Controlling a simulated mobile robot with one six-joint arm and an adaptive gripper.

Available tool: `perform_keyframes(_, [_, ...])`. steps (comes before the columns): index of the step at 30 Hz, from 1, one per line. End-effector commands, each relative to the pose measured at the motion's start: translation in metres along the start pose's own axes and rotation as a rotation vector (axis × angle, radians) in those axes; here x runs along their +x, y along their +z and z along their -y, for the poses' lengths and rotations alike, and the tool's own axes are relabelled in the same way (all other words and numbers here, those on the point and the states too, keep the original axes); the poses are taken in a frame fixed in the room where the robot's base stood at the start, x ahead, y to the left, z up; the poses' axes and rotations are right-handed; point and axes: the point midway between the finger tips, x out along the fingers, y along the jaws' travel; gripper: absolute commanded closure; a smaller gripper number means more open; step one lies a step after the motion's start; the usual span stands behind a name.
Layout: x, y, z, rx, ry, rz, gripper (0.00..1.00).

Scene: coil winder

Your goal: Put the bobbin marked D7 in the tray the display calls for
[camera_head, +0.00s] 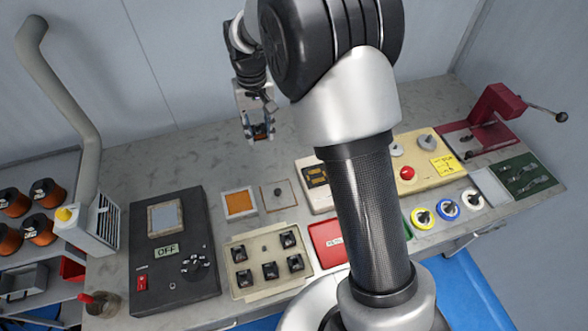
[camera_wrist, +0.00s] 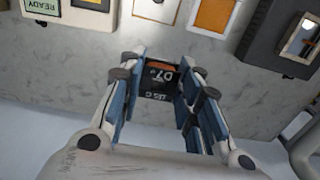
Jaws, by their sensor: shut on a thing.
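My gripper (camera_head: 258,133) hangs above the back of the bench in the head view. In the wrist view my gripper (camera_wrist: 160,88) is shut on a dark bobbin with copper-coloured winding, the bobbin marked D7 (camera_wrist: 158,76); its label reads upside down. A small display panel (camera_head: 316,174) shows amber characters too small to read, partly behind my arm. A green READY sign (camera_wrist: 40,12) shows at the wrist view's top left. A red tray-like item (camera_head: 326,236) is partly hidden by my arm. I cannot tell which tray is called for.
A black unit (camera_head: 176,289) with an OFF sign stands left. An orange square pad (camera_head: 239,202) and a plate with a post (camera_head: 278,194) lie on the bench. A beige holder (camera_head: 241,283) carries several black pieces. A red hand-cranked device (camera_head: 493,112) stands right. The back bench is clear.

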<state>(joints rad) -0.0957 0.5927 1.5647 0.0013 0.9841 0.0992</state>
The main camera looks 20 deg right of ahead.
Motion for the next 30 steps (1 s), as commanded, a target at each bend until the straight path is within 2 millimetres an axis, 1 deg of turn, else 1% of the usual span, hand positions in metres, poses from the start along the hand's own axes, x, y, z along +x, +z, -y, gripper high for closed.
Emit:
perform_keyframes(4, [0.03,0.001,0.0,0.0,0.0,0.005,0.96])
perform_keyframes(12, [0.105,0.002,-0.001,0.0,0.001,0.005,0.96])
perform_keyframes(15, [0.129,0.002,-0.001,0.0,0.0,0.005,0.96])
perform_keyframes(19, [0.148,0.001,-0.001,0.0,0.0,0.002,0.96])
perform_keyframes(26, [0.163,0.001,-0.001,-0.001,0.0,0.001,0.96])
perform_keyframes(30, [0.185,0.001,-0.001,-0.001,0.0,0.002,0.96])
